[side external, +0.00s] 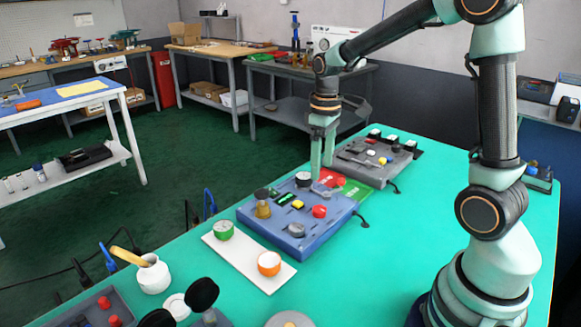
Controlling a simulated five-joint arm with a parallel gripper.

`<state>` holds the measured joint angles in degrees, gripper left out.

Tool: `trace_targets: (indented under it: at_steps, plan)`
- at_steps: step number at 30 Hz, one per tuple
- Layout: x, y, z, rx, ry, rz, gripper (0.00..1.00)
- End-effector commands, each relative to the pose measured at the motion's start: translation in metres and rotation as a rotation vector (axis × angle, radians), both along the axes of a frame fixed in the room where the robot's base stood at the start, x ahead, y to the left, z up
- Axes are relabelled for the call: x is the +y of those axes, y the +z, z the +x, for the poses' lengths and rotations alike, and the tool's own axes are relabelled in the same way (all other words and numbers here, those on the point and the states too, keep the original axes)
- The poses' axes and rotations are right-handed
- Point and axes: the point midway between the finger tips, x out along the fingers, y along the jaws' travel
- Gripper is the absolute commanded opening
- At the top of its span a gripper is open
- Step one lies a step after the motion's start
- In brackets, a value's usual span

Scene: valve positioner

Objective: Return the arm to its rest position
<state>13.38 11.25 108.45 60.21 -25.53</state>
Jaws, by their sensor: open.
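My gripper (322,152) points straight down over the teal table (400,250), at the back edge of the blue control panel (290,235). Its fingers are apart and nothing shows between them. The fingertips appear close to a black knob (303,180) and a red-and-green card (345,187); I cannot tell whether they touch anything. The blue panel also carries a red button (319,211), a grey knob (296,229) and a brass fitting (263,207).
A grey panel (375,160) stands behind the blue one. A white board (240,258) with green and orange round pieces lies in front. A white pot (153,275) and black-lidded items crowd the near left. The table's middle right is clear.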

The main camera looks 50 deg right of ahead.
Motion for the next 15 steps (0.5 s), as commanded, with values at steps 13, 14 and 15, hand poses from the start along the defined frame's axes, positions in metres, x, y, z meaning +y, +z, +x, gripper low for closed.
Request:
trace_targets:
  at_steps: [13,14,15]
  plan:
    - [0.046,0.058,-0.038,-0.222,-0.087,-0.019,0.74]
    - [0.05,0.061,-0.042,-0.243,-0.097,-0.016,0.74]
    - [0.056,0.066,-0.048,-0.271,-0.108,-0.013,0.74]
